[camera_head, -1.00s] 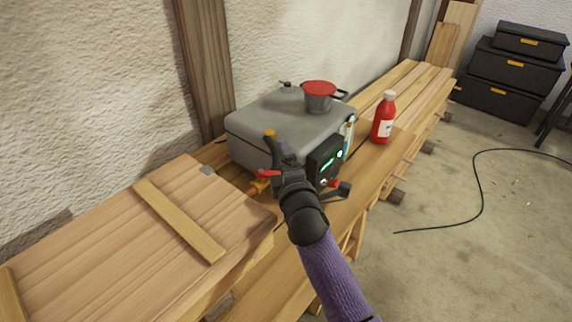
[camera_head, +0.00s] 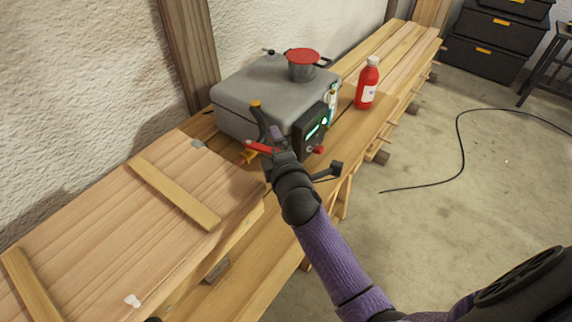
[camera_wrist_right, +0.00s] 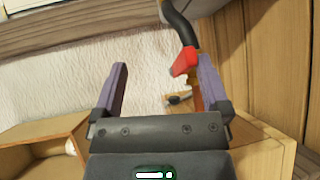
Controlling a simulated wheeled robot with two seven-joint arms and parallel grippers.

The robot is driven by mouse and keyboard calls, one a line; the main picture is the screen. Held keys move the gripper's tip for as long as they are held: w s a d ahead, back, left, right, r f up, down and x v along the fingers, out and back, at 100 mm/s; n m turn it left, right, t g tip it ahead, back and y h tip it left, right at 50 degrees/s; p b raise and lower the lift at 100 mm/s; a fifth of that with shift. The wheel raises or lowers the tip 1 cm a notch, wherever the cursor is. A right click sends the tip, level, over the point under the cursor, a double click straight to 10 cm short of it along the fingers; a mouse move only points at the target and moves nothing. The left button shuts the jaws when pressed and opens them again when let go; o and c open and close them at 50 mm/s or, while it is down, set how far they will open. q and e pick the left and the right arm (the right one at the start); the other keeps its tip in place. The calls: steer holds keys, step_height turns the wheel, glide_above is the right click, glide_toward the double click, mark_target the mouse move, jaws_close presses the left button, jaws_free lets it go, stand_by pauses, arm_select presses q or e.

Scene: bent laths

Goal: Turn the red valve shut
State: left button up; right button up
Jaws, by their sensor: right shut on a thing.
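The red valve handle (camera_head: 257,147) is at the front left corner of a grey box-shaped unit, above a yellow-orange fitting (camera_head: 247,158). In the right wrist view the red handle (camera_wrist_right: 184,61) lies at the inner side of the right-hand finger, under a black curved pipe (camera_wrist_right: 181,25). The handle's far part and the valve body are partly hidden by the gripper. My left gripper is not in view.
The grey unit (camera_head: 250,95) carries a red-lidded pot (camera_head: 302,68) and a dark panel (camera_head: 308,130) with green lights. A red bottle (camera_head: 367,88) stands to its right on the wooden bench. A plank-topped surface (camera_head: 110,215) lies left. A black cable (camera_head: 458,140) lies on the floor.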

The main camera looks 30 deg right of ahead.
steer(key=f+p+v, duration=0.1)
steer(key=v, duration=0.6)
steer(key=shift+s+p, duration=0.4)
steer(key=shift+d, duration=0.1)
